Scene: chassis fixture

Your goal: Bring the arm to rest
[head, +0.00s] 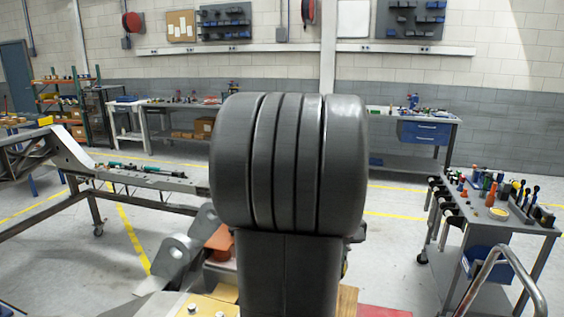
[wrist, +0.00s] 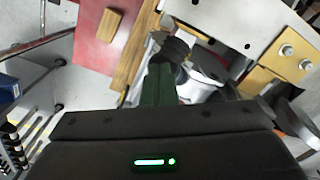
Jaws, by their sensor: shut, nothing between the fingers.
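In the wrist view the dark body of my gripper (wrist: 160,125) fills the bottom, with a green light on it. Its fingertips cannot be made out clearly; the gripper is shut and holds nothing. A dark green upright piece and a black ribbed part show just beyond it, and I cannot tell what they belong to. In the head view my own thick dark arm link stands upright in the middle and hides the gripper and much of what lies behind.
A metal chassis frame (head: 150,180) stands at left. A tool cart (head: 500,225) with a bent metal handle stands at right. A wooden block (wrist: 110,33) lies on a red surface (wrist: 90,50). Workbenches line the back wall; open floor lies between.

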